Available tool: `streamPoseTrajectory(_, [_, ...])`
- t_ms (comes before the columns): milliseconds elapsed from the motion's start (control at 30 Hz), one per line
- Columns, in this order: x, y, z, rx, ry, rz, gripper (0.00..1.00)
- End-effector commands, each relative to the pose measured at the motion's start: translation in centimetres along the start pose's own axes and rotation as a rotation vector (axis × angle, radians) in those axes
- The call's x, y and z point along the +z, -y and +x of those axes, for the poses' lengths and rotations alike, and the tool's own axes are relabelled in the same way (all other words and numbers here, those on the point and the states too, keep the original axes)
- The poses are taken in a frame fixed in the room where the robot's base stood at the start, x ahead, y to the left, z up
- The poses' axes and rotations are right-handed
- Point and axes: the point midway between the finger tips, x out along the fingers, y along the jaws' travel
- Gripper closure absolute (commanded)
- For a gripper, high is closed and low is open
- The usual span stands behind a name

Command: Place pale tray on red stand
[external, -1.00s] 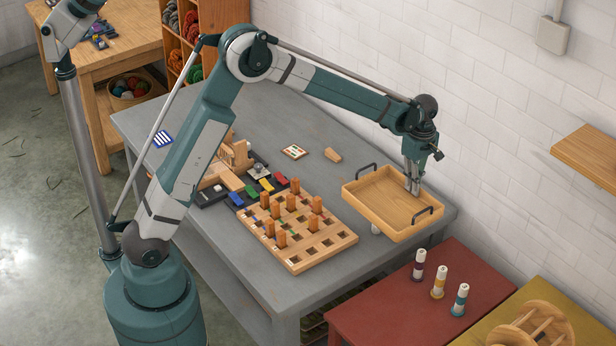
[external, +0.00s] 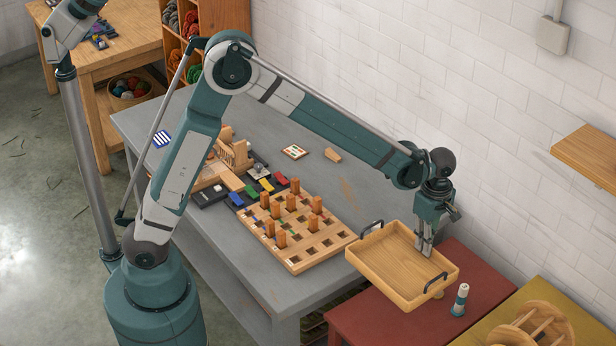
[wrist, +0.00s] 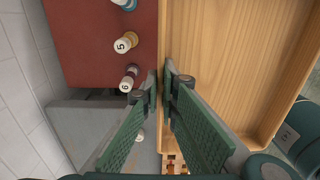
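The pale wooden tray (external: 395,268) has low walls and two dark handles, and it is empty. My gripper (external: 425,250) is shut on the tray's far wall and holds the tray roughly level. In the wrist view the fingers (wrist: 162,88) sit on either side of the pale tray's wall (wrist: 178,25). The red stand (external: 375,322) is a low red table beside the grey table, and it also shows in the wrist view (wrist: 85,50). The tray hangs over much of the stand and hides part of its top. I cannot see it touching the stand.
A white spool with a teal band (external: 460,300) stands on the red stand, right of the tray. Numbered spools (wrist: 126,42) also stand there. The grey table (external: 240,275) holds a peg board (external: 315,243). An olive table (external: 575,325) carries a wooden reel.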

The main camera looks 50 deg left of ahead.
Motion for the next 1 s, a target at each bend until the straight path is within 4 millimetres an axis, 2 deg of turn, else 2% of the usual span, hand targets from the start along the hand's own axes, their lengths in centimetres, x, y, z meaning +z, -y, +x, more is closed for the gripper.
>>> streamPoseTrajectory(200, [1.9,2.2,0.5,-0.002,-0.001,-0.001,1.0])
streamPoseTrajectory(467, [1.8,1.9,4.5,-0.002,-0.001,-0.001,1.0])
streamPoseTrajectory(800, [1.8,1.8,10.7,-0.002,-0.001,-0.001,1.0])
streamPoseTrajectory(1000, [1.8,1.7,12.5,-0.002,-0.001,-0.001,1.0])
